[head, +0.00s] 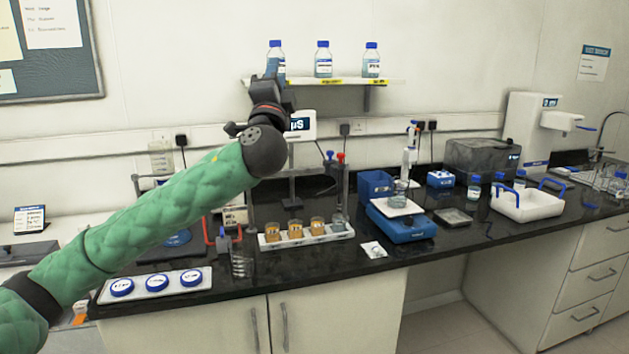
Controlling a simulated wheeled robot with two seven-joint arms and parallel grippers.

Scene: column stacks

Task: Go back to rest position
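My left arm comes in from the left in a green padded sleeve and reaches up to the wall shelf. My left gripper (272,68) is dark and sits at the left end of the shelf, overlapping the lower part of the left blue-capped bottle (276,46) in the picture. Its fingers blend together, so I cannot tell whether they are open, shut or touching the bottle. My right gripper is not in view.
The wall shelf (345,81) also carries two more blue-capped bottles (323,60), (371,60). Below on the black counter stand a white rack with several beakers (306,238), a blue balance (402,226), a white tray (527,206) and a glass beaker (242,262).

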